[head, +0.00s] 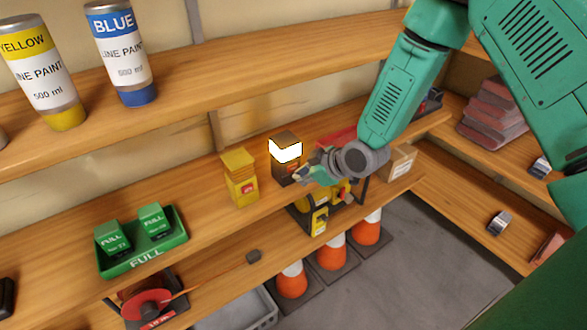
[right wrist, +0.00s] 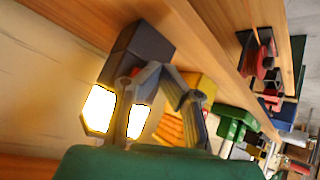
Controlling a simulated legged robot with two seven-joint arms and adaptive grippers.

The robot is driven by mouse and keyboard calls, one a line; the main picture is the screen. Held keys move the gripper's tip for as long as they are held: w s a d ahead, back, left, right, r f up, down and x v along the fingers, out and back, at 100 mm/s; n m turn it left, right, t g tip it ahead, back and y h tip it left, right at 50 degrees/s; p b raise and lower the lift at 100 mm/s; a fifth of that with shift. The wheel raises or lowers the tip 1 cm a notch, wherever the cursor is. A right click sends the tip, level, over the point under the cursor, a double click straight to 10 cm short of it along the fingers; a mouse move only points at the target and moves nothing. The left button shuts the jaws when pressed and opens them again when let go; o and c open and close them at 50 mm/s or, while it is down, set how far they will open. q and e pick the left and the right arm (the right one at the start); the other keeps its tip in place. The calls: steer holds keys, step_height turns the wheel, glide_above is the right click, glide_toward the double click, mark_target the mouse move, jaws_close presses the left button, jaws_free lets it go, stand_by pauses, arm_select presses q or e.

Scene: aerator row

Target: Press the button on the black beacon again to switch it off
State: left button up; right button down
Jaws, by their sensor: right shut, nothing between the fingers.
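The black beacon (head: 283,173) stands upright on the middle shelf, its lamp glowing white under a dark cap. In the right wrist view its dark body (right wrist: 143,48) is just beyond the fingertips, and the bright lamp (right wrist: 98,108) shows on both sides of one finger. My right gripper (head: 301,174) is shut and empty, at the beacon's right front in the head view. Its fingertips (right wrist: 158,72) are at or very near the beacon's front; I cannot tell whether they touch. My left gripper is not in view.
A yellow beacon (head: 240,180), unlit, stands left of the black one. A green tray (head: 147,257) with green boxes is further left. A cardboard box (head: 401,162) is to the right. Orange cones (head: 333,258) stand below; paint cans (head: 122,55) stand above.

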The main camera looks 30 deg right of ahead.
steer(key=shift+w, duration=0.15)
stand_by(0.4)
steer(key=shift+w+a+r, duration=0.1)
steer(key=shift+w, duration=0.15)
stand_by(0.4)
steer(key=shift+s, duration=0.5)
steer(key=s+p, duration=0.1)
steer(key=s, duration=0.5)
steer(key=shift+d+p, duration=0.3)
stand_by(0.5)
